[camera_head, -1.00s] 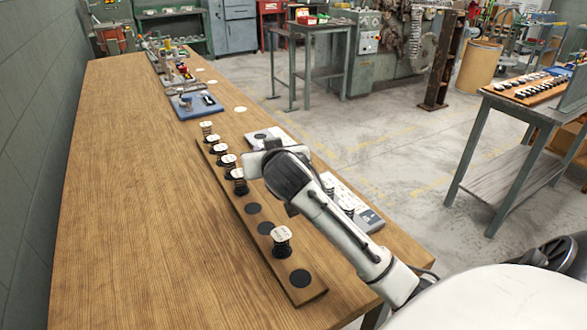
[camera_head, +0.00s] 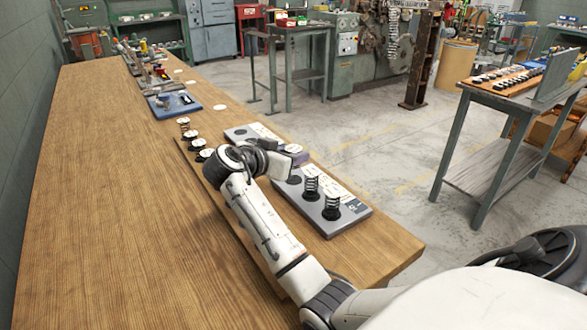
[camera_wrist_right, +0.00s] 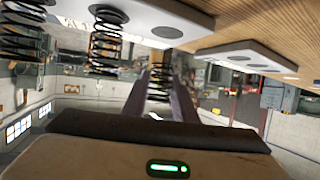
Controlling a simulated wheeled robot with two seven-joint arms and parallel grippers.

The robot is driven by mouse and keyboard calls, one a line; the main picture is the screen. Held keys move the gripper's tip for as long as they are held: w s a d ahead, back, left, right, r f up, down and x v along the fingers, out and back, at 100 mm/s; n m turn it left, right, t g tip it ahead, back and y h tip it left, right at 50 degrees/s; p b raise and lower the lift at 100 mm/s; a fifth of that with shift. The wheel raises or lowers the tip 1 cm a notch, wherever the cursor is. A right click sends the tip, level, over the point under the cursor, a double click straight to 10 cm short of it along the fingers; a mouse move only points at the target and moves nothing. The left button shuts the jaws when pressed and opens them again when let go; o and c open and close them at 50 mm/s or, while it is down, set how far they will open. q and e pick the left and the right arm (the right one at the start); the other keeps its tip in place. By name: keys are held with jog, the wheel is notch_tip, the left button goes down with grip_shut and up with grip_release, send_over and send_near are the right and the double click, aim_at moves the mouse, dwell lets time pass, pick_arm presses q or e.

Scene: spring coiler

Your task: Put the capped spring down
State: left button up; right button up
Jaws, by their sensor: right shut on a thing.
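My right gripper (camera_head: 290,158) reaches over the grey plate (camera_head: 325,232) at the table's right edge. In the upside-down right wrist view, its fingers (camera_wrist_right: 160,100) are shut on a dark coil spring (camera_wrist_right: 159,86), the capped spring. The held spring appears apart from the plate, near a bare dark round spot (camera_wrist_right: 168,32). Its cap is mostly hidden between the fingers, and the head view hides the spring behind the gripper. Two other springs stand upright on the plate, one nearer the gripper (camera_head: 311,188) and one farther right (camera_head: 331,207). My left gripper is not in view.
A wooden strip (camera_head: 187,152) with several white-capped springs lies left of my arm, partly hidden by it. Another grey plate (camera_head: 240,133) lies behind the gripper. A blue tray (camera_head: 172,106) stands farther back. The table's left side is clear.

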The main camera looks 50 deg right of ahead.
aim_at(294, 180)
jog(key=shift+f, duration=2)
jog(key=shift+f, duration=0.15)
jog(key=o, duration=1)
jog(key=shift+a+r, duration=0.2)
jog(key=shift+a, duration=0.05)
jog(key=v, duration=1.1)
jog(key=shift+s+a+r+b, duration=0.15)
jog(key=shift+a+b, duration=0.1)
jog(key=shift+b, duration=0.15)
